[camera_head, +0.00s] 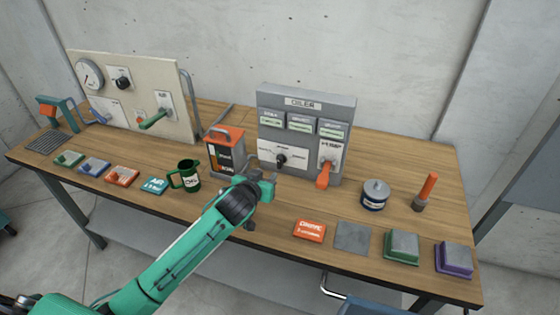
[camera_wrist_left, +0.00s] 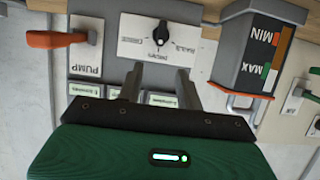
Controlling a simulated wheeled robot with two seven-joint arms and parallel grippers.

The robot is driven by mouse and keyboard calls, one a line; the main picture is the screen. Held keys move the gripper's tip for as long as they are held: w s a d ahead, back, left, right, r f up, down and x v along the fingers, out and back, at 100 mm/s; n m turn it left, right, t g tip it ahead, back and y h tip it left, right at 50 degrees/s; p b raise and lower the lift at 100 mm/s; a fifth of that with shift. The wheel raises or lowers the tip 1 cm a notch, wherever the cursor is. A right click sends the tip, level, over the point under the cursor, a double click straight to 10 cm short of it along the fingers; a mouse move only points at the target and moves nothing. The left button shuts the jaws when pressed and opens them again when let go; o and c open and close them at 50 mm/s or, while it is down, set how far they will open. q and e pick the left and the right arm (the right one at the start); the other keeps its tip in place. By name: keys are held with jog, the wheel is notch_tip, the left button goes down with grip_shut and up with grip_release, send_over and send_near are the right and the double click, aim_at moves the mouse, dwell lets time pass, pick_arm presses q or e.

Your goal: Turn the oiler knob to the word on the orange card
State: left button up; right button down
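The grey oiler box (camera_head: 305,101) stands at the back of the bench. Its black knob (camera_head: 281,160) sits on a white dial plate (camera_head: 298,156), with small words around it that I cannot read surely. In the left wrist view the knob (camera_wrist_left: 160,37) appears upside down, beyond the fingertips. The orange card (camera_head: 310,230) lies flat near the front edge; its white lettering is too small to read surely. My left gripper (camera_head: 262,188) is in front of the oiler, below the knob. In the wrist view its fingers (camera_wrist_left: 160,74) are apart, with nothing between them. My right gripper is not visible.
An orange pump lever (camera_head: 323,176) is right of the knob. An orange-topped can (camera_head: 225,150) stands left, beside a green mug (camera_head: 186,176). A round tin (camera_head: 375,194), grey tile (camera_head: 353,238) and coloured blocks are to the right. Bare wood lies between the oiler and the orange card.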

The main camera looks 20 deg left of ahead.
aim_at(279, 161)
pick_arm(q)
jog(key=p+x, duration=0.2)
jog(key=x, duration=1.1)
jog(key=shift+w+p, duration=0.2)
jog(key=shift+p, duration=0.1)
jog(key=shift+c, duration=0.5)
grip_shut()
